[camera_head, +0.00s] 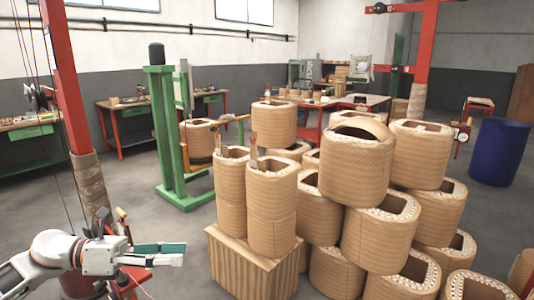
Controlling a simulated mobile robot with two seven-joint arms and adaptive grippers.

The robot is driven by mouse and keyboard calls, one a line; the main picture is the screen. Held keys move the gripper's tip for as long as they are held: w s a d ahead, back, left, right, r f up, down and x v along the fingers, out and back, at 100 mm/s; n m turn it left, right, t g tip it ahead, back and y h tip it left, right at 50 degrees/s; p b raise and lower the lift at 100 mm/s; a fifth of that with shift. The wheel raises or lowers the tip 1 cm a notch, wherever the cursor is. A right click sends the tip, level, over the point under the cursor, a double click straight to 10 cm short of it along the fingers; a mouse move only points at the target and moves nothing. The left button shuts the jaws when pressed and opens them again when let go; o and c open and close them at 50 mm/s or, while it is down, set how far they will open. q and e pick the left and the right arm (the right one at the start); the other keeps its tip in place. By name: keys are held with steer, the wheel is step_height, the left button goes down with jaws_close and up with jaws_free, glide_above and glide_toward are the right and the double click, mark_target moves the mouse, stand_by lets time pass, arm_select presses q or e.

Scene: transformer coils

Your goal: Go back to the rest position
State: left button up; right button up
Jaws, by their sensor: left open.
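My left gripper (160,253) shows at the lower left of the head view, at the end of my white arm. Its two fingers point right and stand apart, with nothing seen between them. It is to the left of a wooden crate (228,262) and apart from it. My right gripper is not in this view. Tan wrapped transformer coils are stacked at the centre and right, such as a large coil (355,172) in the middle. Two slim coils, a front one (271,210) and one behind it (231,178), stand on the crate.
A red post (66,75) rises at the left, close to my left arm. A green stand (163,130) is behind. Workbenches (120,105) line the back wall. A blue barrel (498,152) stands at the right. Grey floor (165,225) is free between the stand and the crate.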

arm_select(q)
steer(key=s+d+r+m+g+h, duration=0.15)
steer(key=d+r+h, duration=0.25)
steer(key=d, duration=0.9)
steer(key=s+a+f+n+t+y, duration=0.1)
steer(key=a+f+n+t+y, duration=0.45)
steer(key=f+n, duration=0.65)
steer(key=s+a+f+n+t+y, duration=0.1)
steer(key=a+f+n+t+y, duration=0.45)
steer(key=f+n, duration=0.65)
steer(key=s+a+f+n+g+y, duration=0.25)
steer(key=s+a+f+n, duration=0.4)
steer(key=s+f, duration=0.35)
steer(key=s+a+f+n+g+y, duration=0.1)
steer(key=s+a+f+n+y, duration=0.35)
steer(key=s+f+n, duration=0.45)
steer(key=w+d+r+n+p, duration=0.1)
steer(key=d+n, duration=0.2)
steer(key=d, duration=0.8)
steer(key=shift+d+n+t, duration=0.2)
steer(key=shift+n+t, duration=0.1)
steer(key=shift+t, duration=0.1)
